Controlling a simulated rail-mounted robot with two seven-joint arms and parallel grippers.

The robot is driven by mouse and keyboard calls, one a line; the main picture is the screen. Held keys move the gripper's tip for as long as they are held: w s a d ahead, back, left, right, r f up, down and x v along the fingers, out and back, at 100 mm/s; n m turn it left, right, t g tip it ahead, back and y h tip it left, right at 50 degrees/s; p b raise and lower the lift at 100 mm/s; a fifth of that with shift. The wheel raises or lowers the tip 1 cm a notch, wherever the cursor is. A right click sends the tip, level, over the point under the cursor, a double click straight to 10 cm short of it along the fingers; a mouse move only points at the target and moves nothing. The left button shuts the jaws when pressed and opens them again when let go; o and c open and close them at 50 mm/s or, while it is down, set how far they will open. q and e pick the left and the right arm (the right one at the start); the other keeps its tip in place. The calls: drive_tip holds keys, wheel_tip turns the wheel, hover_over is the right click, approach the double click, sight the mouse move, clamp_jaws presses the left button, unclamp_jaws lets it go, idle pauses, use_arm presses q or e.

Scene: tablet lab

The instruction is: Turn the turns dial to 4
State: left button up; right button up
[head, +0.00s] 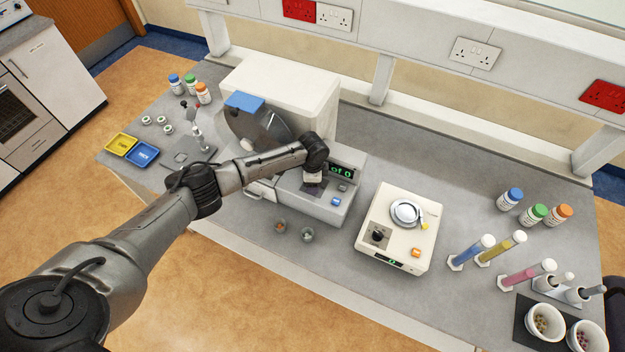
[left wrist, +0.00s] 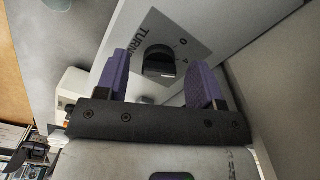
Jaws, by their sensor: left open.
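The turns dial (left wrist: 158,66) is a dark round knob on a grey plate lettered "TURN…" in the left wrist view. Its pointer setting is too small to read. In the head view my left gripper (head: 312,180) covers the dial on the front of the drum machine (head: 325,205). The machine's green display (head: 342,171) is partly hidden by my arm; "of 0" shows. In the left wrist view my left gripper (left wrist: 163,82) is open, its purple fingers on either side of the dial. Contact with it cannot be told. My right gripper is not in view.
A white balance (head: 397,228) is to the right, with tubes and bottles further right. Yellow and blue trays (head: 142,153) lie at left.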

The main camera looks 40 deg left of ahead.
use_arm(q)
drive_tip(key=shift+r, duration=0.1)
wheel_tip(320, 180, up, 14)
drive_tip(key=b, duration=0.1)
idle(0.4)
drive_tip(key=shift+f, duration=0.2)
idle(0.3)
